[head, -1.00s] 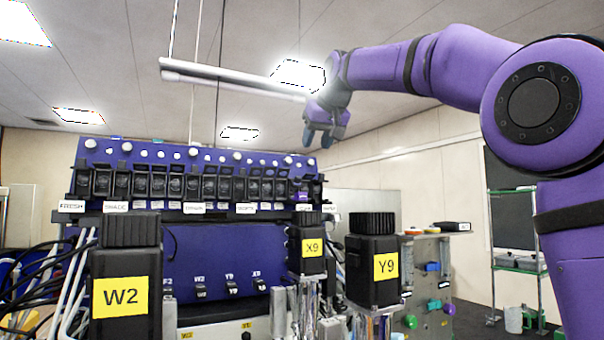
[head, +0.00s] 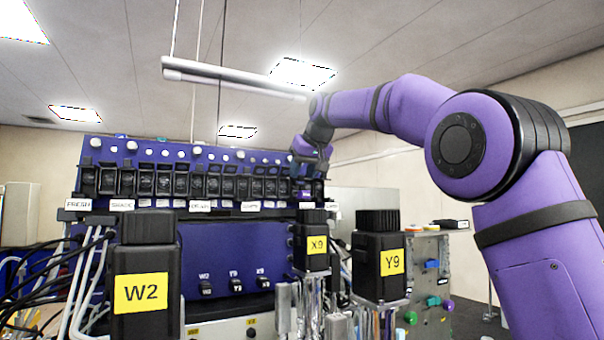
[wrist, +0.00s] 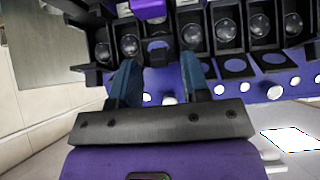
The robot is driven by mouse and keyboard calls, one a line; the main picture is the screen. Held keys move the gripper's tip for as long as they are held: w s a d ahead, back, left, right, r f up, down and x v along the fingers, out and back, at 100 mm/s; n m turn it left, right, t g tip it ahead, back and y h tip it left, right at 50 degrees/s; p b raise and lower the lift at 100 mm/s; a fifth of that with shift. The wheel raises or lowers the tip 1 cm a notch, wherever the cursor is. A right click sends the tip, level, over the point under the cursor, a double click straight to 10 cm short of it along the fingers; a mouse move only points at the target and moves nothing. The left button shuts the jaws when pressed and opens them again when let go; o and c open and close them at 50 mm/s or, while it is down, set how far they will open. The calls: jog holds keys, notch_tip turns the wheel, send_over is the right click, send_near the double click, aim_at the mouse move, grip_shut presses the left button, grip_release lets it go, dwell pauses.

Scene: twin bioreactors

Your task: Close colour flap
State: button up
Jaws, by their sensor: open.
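A small purple flap-like piece (head: 303,194) sits at the right end of the row of black compartments on the blue panel (head: 130,149). I take it for the colour flap. It also shows at the top edge of the wrist view (wrist: 148,9), partly cut off, beyond my fingertips and roughly in line with the gap between them. My gripper (head: 306,168) points down at the right end of the panel, just above the purple piece. In the wrist view my gripper (wrist: 158,68) is open, with nothing between its two blue fingers. Whether anything touches is unclear.
Black-capped bottles W2 (head: 143,288), X9 (head: 313,250) and Y9 (head: 378,262) stand in front of the panel. Cables hang at the left. A grey panel with coloured knobs (head: 427,285) stands at the right. A pale horizontal tube (head: 230,80) hangs above.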

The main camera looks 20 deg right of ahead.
aim_at(300, 179)
jog(key=shift+w+f, duration=0.3)
grip_shut()
jog(key=shift+t, duration=0.3)
jog(key=shift+s+f+t, duration=0.1)
jog(key=shift+f+t, duration=0.1)
jog(key=shift+t, duration=0.4)
jog(key=shift+s+f+t, duration=0.1)
jog(key=shift+f+t, duration=0.05)
jog(key=shift+t, duration=0.45)
jog(key=shift+a+f+t+y, duration=0.1)
jog(key=shift+f+t+y, duration=0.2)
jog(key=shift+t, duration=0.45)
jog(key=shift+f+t+y, duration=0.1)
jog(key=shift+t+y, duration=0.3)
jog(key=shift+t, duration=0.65)
jog(key=shift+w+f+t, duration=0.1)
jog(key=shift+t, duration=0.2)
